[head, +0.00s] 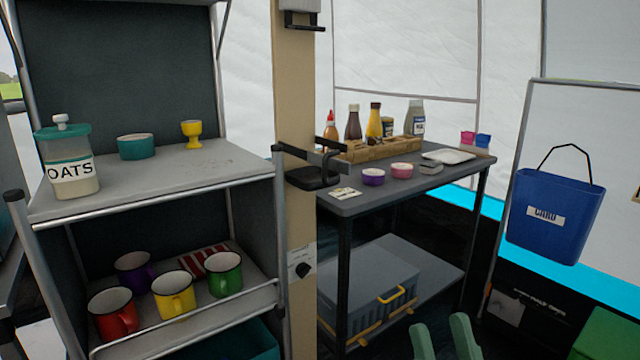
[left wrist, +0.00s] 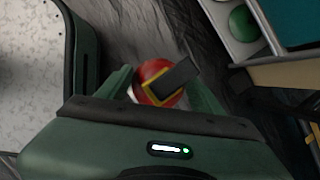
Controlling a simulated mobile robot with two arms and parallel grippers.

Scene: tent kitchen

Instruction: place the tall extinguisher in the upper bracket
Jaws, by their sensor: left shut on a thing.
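A red extinguisher (left wrist: 158,82) with a black top and a yellow band is between the fingers of my left gripper (left wrist: 160,90) in the left wrist view. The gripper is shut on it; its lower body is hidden. The left gripper is out of the head view. A black bracket (head: 314,178) with an open front is on the beige post at shelf height, and it looks empty. Another black fitting (head: 303,21) is higher on the post, cut by the top edge. My right gripper (head: 444,345) is at the bottom of the head view, fingertips apart, with nothing visible between them.
The beige post (head: 295,110) stands between a shelf unit (head: 180,175) with an oats jar (head: 72,165) and mugs, and a dark table (head: 430,180) with bottles and bowls. A blue bin (head: 550,225) hangs at right. A grey toolbox (head: 365,290) sits low.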

